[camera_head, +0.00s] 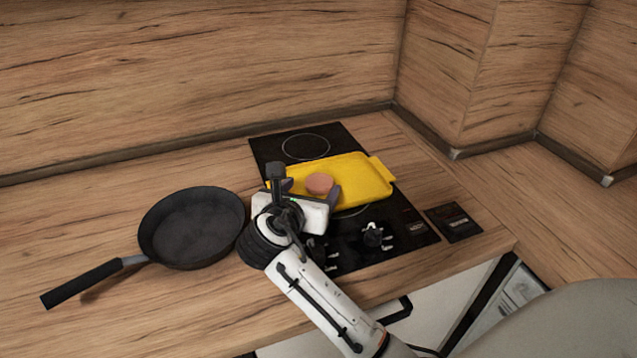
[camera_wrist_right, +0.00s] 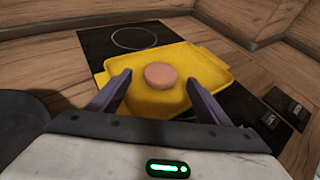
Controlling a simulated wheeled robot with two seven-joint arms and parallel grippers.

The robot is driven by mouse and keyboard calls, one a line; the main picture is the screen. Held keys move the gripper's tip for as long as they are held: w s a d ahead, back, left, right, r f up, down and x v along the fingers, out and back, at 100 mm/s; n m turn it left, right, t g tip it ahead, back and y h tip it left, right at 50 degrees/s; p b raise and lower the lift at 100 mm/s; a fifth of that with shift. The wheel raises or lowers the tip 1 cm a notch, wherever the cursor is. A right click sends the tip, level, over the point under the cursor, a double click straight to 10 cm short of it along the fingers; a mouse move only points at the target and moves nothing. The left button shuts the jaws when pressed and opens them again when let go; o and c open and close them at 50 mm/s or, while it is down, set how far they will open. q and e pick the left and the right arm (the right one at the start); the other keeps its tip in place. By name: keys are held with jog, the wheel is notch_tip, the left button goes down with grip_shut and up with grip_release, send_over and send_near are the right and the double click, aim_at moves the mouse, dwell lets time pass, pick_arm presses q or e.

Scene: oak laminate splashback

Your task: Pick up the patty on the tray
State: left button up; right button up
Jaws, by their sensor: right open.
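The patty (camera_head: 319,184) is a round pinkish-brown disc lying on the yellow tray (camera_head: 365,178). In the right wrist view the patty (camera_wrist_right: 161,76) lies beyond and between the fingertips, on the bare floor of the tray (camera_wrist_right: 205,65). My right gripper (camera_head: 312,190) is open and empty, with its two dark fingers spread over the near side of the tray. In the right wrist view the right gripper (camera_wrist_right: 156,84) shows a finger on each side of the patty's line, apart from it. My left gripper is in neither view.
The tray rests on a black cooktop (camera_head: 268,147) with knobs (camera_head: 376,236) along its near side. A dark frying pan (camera_head: 192,226) stands on the wooden counter to the left. A wooden splashback (camera_head: 200,70) closes off the back. Bare counter (camera_head: 60,220) shows at far left.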

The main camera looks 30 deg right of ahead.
aim_at(318, 184)
jog(key=x, duration=0.5)
jog(key=shift+s+f, duration=0.1)
jog(key=shift+s, duration=0.1)
jog(key=c, duration=1.2)
